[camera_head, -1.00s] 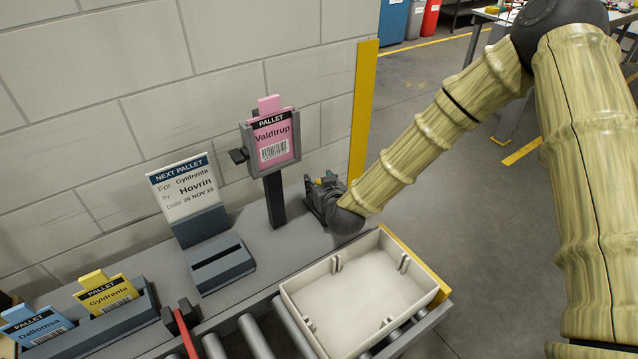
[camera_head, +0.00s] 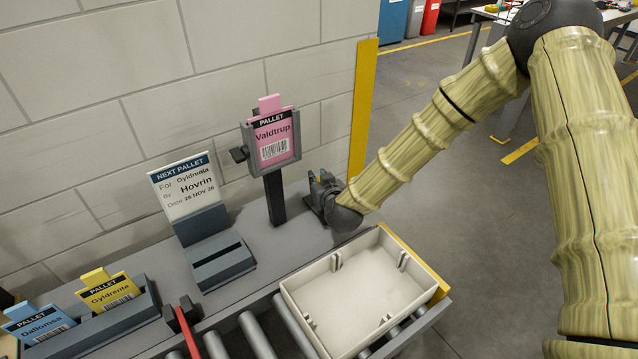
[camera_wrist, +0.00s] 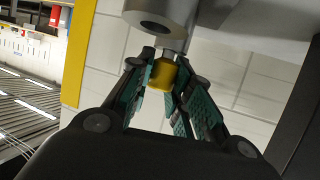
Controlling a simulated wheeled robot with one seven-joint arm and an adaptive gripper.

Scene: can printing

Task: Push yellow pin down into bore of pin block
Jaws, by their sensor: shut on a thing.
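My gripper (camera_wrist: 163,88) is shut on the yellow pin (camera_wrist: 162,76), which shows between the teal finger pads in the wrist view. A grey metal part with a round dark opening (camera_wrist: 155,24) lies just beyond the fingertips; it appears to be the pin block. The pin's far end is hidden, so I cannot tell how deep it sits or whether it is in the bore. In the head view my gripper (camera_head: 325,188) is at the bench's far right end, low by the wall, and the pin is hidden there.
A pink pallet card (camera_head: 273,142) stands in a post holder left of my gripper. An empty cream tray (camera_head: 360,295) sits on rollers in front. A yellow post (camera_head: 362,110) rises close behind. A sign (camera_head: 184,187) and card rack (camera_head: 105,325) stand left.

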